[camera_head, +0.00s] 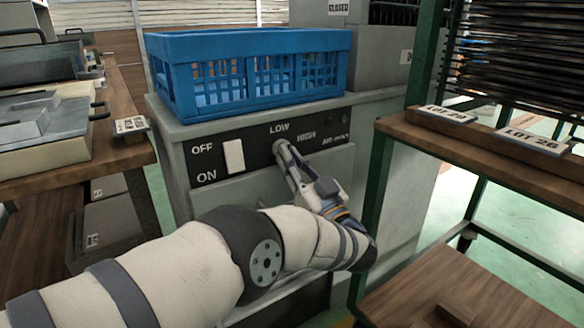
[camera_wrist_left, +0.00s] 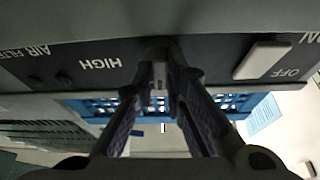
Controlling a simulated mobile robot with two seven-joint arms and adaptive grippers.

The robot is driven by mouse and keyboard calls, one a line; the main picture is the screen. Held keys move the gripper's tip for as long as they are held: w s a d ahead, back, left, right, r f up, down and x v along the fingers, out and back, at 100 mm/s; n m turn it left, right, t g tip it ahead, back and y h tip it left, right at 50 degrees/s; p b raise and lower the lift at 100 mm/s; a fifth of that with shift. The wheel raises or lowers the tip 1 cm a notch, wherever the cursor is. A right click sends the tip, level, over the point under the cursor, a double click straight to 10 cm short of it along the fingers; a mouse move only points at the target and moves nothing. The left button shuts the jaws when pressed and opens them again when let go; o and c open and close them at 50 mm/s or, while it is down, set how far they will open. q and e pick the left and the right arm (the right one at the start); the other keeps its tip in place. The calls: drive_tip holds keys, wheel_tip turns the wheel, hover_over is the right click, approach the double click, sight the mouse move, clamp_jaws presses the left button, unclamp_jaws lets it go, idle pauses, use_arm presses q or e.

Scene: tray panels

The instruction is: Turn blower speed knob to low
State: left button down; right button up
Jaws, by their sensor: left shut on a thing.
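The black control panel (camera_head: 236,146) is on the front of a grey cabinet, with white labels OFF, ON, LOW, HIGH and a partly readable AIR label. My left gripper (camera_head: 282,149) reaches up to the panel just below the word LOW, and its fingers are shut on the blower speed knob. The knob is mostly hidden by the fingers, so its pointing direction cannot be told. In the left wrist view the gripper (camera_wrist_left: 160,68) has its fingertips together at the dark knob (camera_wrist_left: 158,46), beside the upside-down HIGH label. My right gripper is not in view.
A white rocker switch (camera_head: 234,156) is left of the knob. A blue crate (camera_head: 250,42) stands on top of the cabinet. A green-framed wooden shelf (camera_head: 480,160) stands close on the right, and a wooden bench (camera_head: 124,150) with trays is on the left.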

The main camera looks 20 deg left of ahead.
use_arm(q)
drive_tip(key=shift+r+n+g+b, duration=0.1)
drive_tip(key=shift+n+g+b, duration=0.25)
drive_tip(key=shift+n, duration=0.35)
drive_tip(key=c, duration=1.6)
unclamp_jaws()
drive_tip(key=shift+c, duration=0.2)
drive_tip(key=v, duration=1.2)
drive_tip(key=shift+f, duration=0.2)
